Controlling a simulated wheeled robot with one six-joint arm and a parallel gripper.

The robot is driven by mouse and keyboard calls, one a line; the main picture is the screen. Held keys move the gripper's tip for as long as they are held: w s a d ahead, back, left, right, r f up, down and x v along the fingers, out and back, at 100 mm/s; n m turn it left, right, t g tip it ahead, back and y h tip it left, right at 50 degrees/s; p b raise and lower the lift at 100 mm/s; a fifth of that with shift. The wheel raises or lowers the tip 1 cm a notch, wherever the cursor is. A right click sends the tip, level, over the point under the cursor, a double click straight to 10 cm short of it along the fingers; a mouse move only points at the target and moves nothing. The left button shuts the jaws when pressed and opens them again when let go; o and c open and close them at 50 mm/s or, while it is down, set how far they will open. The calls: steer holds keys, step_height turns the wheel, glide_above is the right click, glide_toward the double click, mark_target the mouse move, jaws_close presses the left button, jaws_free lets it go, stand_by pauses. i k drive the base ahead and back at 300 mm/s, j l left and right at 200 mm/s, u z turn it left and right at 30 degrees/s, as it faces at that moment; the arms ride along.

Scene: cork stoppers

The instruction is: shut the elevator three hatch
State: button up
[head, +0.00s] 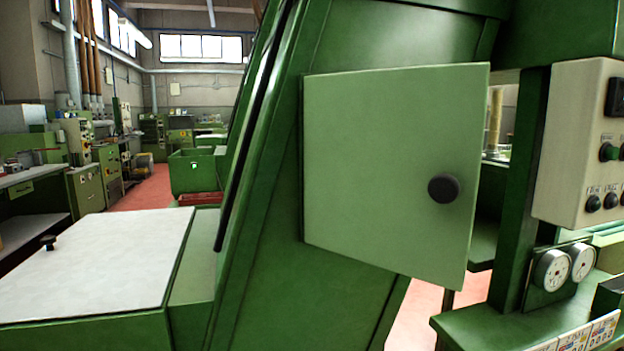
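A light green hatch door (375,150) with a round black knob (443,188) hangs on the side of a slanted dark green elevator housing (275,250). Its left edge meets the housing. Its right edge stands out free past the housing, over the gap to the right, so the hatch looks open. The opening behind it is hidden by the door. No label showing a number is readable on it. My gripper is not in view.
A box with a flat white lid (100,265) and small black knob sits at left. A control panel (583,140) with buttons and gauges (552,270) stands close at right. A green bin (195,172) and red floor (150,193) lie farther back.

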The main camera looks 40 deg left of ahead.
mark_target(393, 157)
steer(key=i+u, duration=0.1)
steer(key=u, duration=1.35)
steer(key=k+j+u, duration=0.15)
steer(key=i, duration=0.05)
